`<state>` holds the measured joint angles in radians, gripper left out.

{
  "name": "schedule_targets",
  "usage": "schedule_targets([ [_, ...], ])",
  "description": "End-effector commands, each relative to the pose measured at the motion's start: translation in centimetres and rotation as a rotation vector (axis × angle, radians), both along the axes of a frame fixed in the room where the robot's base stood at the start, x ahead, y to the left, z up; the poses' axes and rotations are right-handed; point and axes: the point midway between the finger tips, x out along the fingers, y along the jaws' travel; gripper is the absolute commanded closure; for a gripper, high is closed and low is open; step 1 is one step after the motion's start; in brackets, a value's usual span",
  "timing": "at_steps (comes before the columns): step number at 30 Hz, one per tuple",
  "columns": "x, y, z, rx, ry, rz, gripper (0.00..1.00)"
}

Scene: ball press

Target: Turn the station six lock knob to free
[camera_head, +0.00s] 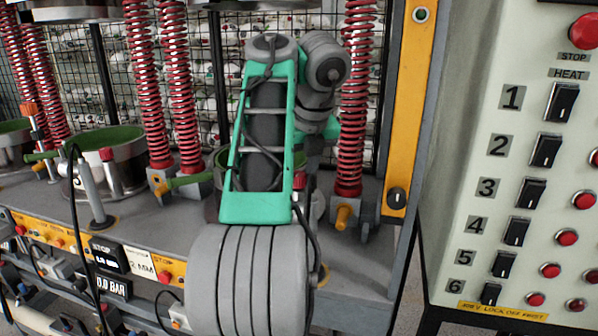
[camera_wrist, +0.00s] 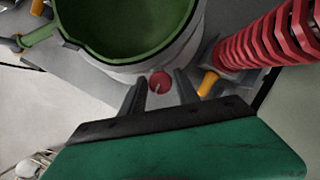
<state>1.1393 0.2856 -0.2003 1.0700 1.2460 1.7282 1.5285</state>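A round red knob (camera_wrist: 160,84) with a pale pointer line sits on the front of a green-lined metal pot (camera_wrist: 117,66) in the wrist view. No number shows on it, so I cannot tell whether it is the station six lock knob. My gripper (camera_wrist: 160,77) is open, with its dark fingers on either side of the knob and small gaps beside it. I cannot tell how deep the fingertips reach around it. In the head view, the red knob (camera_head: 299,180) partly shows beside my arm, which hides most of that pot and my gripper.
A red spring (camera_head: 352,110) and orange peg (camera_head: 343,217) stand right of the pot. A black knob (camera_head: 397,197) is on the yellow post (camera_head: 406,110). A panel (camera_head: 462,190) with switches numbered 1 to 6 stands at right. Another pot (camera_head: 92,140) is at left.

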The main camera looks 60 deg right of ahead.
Motion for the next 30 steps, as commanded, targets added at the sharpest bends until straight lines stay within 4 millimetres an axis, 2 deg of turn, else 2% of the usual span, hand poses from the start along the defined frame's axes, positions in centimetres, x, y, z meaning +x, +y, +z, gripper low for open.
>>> schedule_targets([
  [2, 0.00, 0.01, 0.00, 0.000, 0.000, 0.000, 0.70],
  [13, 0.00, 0.01, -0.01, 0.000, 0.000, 0.000, 1.00],
  [23, 0.00, 0.01, -0.04, 0.001, 0.000, 0.013, 1.00],
  [30, -0.08, -0.05, 0.00, 0.001, -0.001, 0.108, 1.00],
])
